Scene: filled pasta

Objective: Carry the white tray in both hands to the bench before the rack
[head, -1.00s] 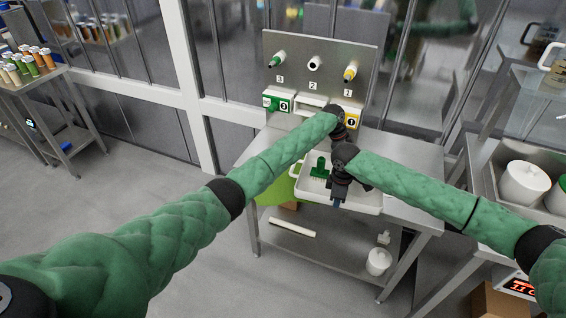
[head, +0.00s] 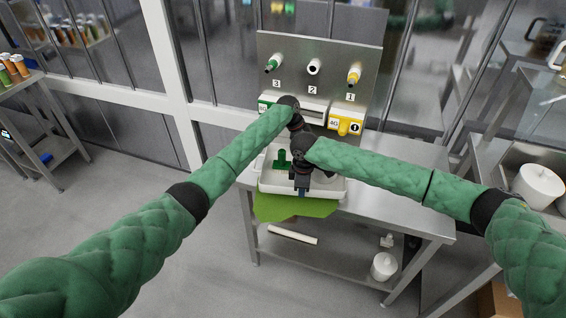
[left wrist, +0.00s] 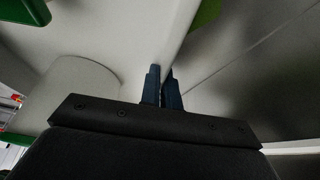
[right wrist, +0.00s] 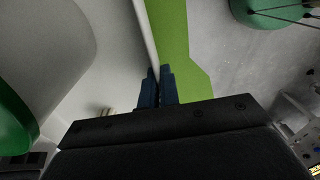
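The white tray (head: 328,192) is over the front of the steel bench before the rack (head: 300,55). I cannot tell whether it touches the bench. It holds a green upright piece (head: 282,160) and a pale rounded item (head: 325,174). My right gripper (head: 302,188) is shut on the tray's near rim; the rim runs between its fingers in the right wrist view (right wrist: 156,80). My left gripper (left wrist: 164,78) is shut on a tray rim in the left wrist view. In the head view its fingers are hidden behind my right wrist.
A green mat (head: 290,208) shows below the tray's front. Green and yellow boxes (head: 346,121) stand at the rack's foot. The bench top (head: 400,190) is clear to the right. A lower shelf holds a white jar (head: 384,266). A side counter with a white pot (head: 538,185) stands at right.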

